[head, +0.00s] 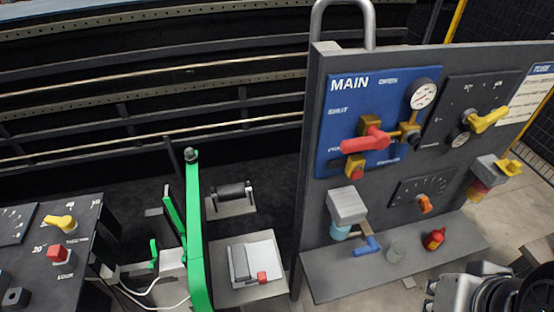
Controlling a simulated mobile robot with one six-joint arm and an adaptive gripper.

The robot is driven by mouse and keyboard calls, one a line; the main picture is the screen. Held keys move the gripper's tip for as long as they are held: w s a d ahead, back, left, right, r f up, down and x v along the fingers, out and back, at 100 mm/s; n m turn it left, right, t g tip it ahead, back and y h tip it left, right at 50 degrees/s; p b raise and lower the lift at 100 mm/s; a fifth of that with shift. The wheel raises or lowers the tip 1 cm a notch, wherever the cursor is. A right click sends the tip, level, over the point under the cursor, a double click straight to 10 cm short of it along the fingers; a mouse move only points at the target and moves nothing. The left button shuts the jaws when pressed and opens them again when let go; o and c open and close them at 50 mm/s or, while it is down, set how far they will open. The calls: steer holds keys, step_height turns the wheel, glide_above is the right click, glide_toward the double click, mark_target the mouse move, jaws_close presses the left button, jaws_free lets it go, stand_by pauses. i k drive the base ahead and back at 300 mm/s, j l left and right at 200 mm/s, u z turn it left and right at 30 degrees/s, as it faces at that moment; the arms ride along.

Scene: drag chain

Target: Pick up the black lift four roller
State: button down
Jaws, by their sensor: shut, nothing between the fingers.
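The black roller (232,191) lies sideways on a small grey shelf (232,208), left of the middle in the head view. Its dark cylinder sits level, with small end pieces at both sides. My gripper (432,289) is at the lower right edge, only partly in the picture. It is shut and empty, far to the right of the roller and apart from it.
A green upright lever (195,230) stands just left of the roller. Below the roller is a grey plate with a white box and red button (262,277). The large MAIN panel (312,120), with valves and knobs, stands between the roller and my gripper. Dark rails run behind.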

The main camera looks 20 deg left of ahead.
mark_target(227, 193)
steer(key=u, duration=1.55)
steer(key=i+l, duration=0.6)
